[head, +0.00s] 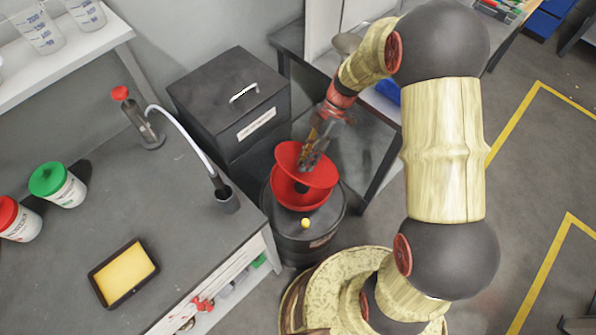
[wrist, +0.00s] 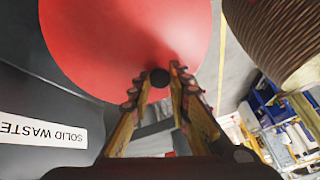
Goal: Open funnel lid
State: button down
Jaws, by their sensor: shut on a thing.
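The red funnel (head: 290,198) sits on top of a dark drum. Its round red lid (head: 288,158) is tilted up, with a gap between it and the funnel's front rim. In the wrist view the lid (wrist: 110,40) fills the upper left. My gripper (head: 308,163) is at the upper face of the lid. In the wrist view its fingertips (wrist: 160,85) are closed around a small dark knob (wrist: 160,77) on the lid. Most of the knob is hidden by the fingers.
The dark drum (head: 325,221) has a small yellow knob (head: 305,223) on its front. A black solid waste bin (head: 200,85) stands at the back left. The grey workbench (head: 90,225) is at left, with a hose (head: 190,142). Floor at right is clear.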

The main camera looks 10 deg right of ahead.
jog(key=w+d+r+g+y+p, duration=0.1)
jog(key=w+d+r+g+y, duration=0.2)
jog(key=d, duration=0.4)
jog(key=shift+w+r+y, duration=0.5)
jog(key=shift+w+y, duration=0.2)
jog(key=shift+w, duration=0.1)
jog(key=c, duration=1.7)
grip_release()
jog(key=shift+o, duration=0.2)
jog(key=v, duration=1.2)
